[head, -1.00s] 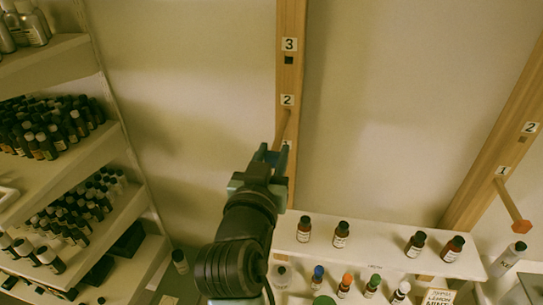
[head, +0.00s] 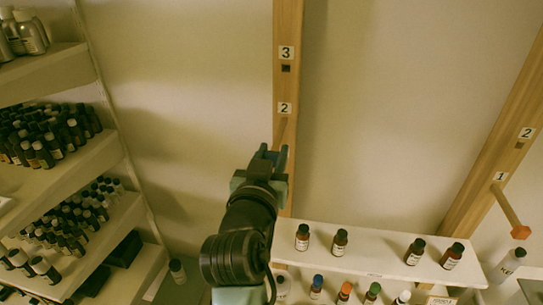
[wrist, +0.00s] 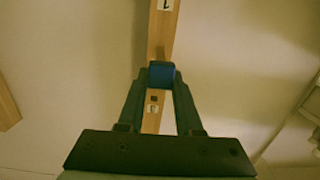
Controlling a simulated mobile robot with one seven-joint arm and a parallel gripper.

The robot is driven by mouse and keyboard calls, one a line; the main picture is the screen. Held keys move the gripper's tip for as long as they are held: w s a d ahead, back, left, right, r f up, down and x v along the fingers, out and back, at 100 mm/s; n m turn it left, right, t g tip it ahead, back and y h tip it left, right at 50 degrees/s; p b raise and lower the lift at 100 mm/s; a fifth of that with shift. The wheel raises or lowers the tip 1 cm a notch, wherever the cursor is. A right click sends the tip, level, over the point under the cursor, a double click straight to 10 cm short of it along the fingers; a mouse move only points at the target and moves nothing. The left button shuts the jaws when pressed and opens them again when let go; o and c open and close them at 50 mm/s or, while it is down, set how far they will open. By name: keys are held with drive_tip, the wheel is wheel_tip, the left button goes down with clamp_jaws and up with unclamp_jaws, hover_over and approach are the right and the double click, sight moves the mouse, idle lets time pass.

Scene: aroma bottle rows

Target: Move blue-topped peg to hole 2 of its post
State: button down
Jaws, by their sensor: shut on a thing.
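My gripper (head: 274,153) is shut on the blue-topped peg, in front of the middle wooden post (head: 289,25). In the wrist view the blue top (wrist: 161,75) sits between the fingertips. In the head view the peg's wooden shaft (head: 281,128) runs from the gripper up to the post, just under the label 2 (head: 285,108). Hole 2 is hidden there, so I cannot tell how deep the shaft sits. Hole 3 (head: 286,69) is open and empty under its label. Hole 1 is hidden behind my gripper.
A second post (head: 490,155) at the right carries an orange-topped peg (head: 520,232) at its label 1. A white shelf (head: 377,262) with several bottles lies below right of my gripper. Shelves of bottles (head: 60,190) stand at the left. The wall between is clear.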

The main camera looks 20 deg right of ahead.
drive_tip(key=shift+w+d, duration=0.25)
drive_tip(key=shift+w, duration=0.1)
drive_tip(key=c, duration=0.5)
unclamp_jaws()
drive_tip(key=shift+s+a+f+b, duration=0.1)
drive_tip(key=shift+s+a+b, duration=0.3)
drive_tip(key=shift+s+b, duration=0.15)
drive_tip(key=b+v, duration=0.4)
drive_tip(key=v, duration=0.7)
drive_tip(key=shift+s+a+b, duration=0.15)
drive_tip(key=shift+s+b, duration=0.15)
drive_tip(key=shift+b, duration=0.1)
